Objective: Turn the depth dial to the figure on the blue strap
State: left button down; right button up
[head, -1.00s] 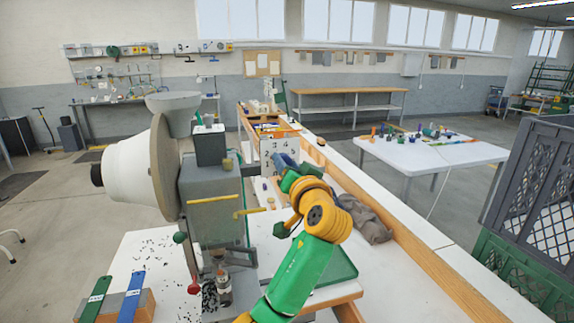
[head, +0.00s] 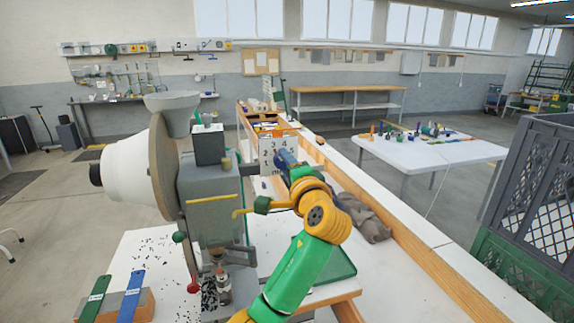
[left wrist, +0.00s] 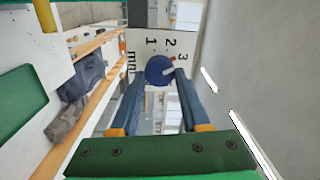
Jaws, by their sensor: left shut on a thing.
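My left gripper (head: 287,158) is at the plate. In the wrist view its two blue fingers (left wrist: 158,82) are closed on the round dark blue dial (left wrist: 157,68). My right gripper is not seen.
A green strap (head: 94,300) lies beside the blue one. A green tray (head: 340,262) and a grey cloth (head: 365,218) lie on the bench, right of my arm.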

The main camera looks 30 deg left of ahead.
pick_arm(q)
jog(key=shift+m, duration=0.9)
jog(key=shift+c, duration=2)
grip_release()
jog(key=shift+a, duration=0.1)
jog(key=b+v, duration=0.3)
jog(key=v, duration=0.4)
jog(key=shift+b, duration=0.4)
